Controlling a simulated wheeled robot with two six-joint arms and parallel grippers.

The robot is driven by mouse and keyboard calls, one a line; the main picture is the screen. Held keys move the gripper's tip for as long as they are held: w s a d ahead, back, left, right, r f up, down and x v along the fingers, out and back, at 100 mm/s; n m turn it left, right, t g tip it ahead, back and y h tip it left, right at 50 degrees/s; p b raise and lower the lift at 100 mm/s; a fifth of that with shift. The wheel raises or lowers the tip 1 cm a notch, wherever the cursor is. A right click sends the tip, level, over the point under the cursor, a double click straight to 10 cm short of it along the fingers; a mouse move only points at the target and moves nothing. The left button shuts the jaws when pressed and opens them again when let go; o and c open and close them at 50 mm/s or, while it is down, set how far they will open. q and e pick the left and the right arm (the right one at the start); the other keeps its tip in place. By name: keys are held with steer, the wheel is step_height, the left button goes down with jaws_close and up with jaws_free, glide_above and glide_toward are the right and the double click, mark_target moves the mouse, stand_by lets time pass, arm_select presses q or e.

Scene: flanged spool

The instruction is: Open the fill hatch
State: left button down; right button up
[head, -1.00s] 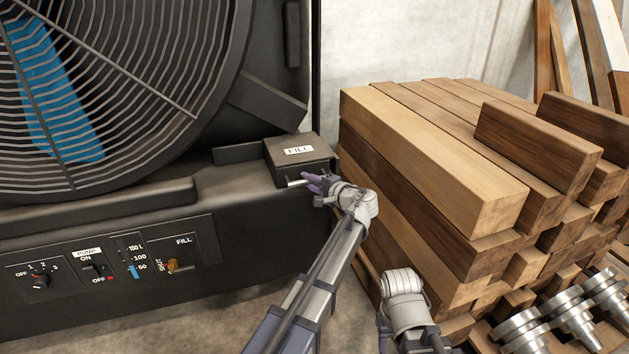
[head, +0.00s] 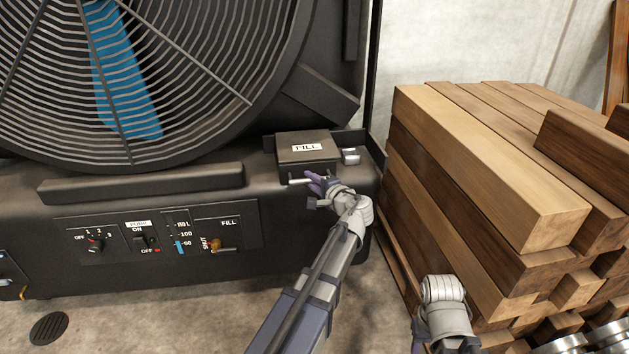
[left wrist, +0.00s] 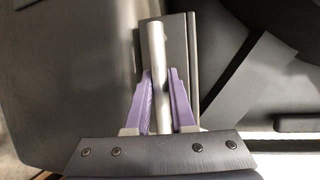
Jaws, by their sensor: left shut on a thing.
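The fill hatch is a dark box with a flat lid (head: 307,149) marked FILL, on the right end of the fan machine's ledge. The lid lies flat and looks closed. A pale bar handle (head: 297,181) is on its front side. My left gripper (head: 313,183) is at this handle. In the left wrist view, its purple fingers (left wrist: 160,90) are shut on the round handle bar (left wrist: 156,45), one on each side. My right arm shows at the bottom right of the head view; its fingers cannot be made out.
A latch-like metal piece (head: 350,156) sits right of the hatch. The fan grille (head: 150,80) rises behind and left. A panel with a FILL lever (head: 222,247) is on the machine's front. Stacked timber (head: 480,170) stands close on the right. A floor drain (head: 49,328) lies at lower left.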

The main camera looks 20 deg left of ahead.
arm_select(q)
steer(key=c, duration=0.8)
jaws_free()
steer(key=shift+o, duration=0.2)
steer(key=p+v, duration=0.1)
steer(key=v, duration=0.7)
steer(key=shift+a, duration=0.1)
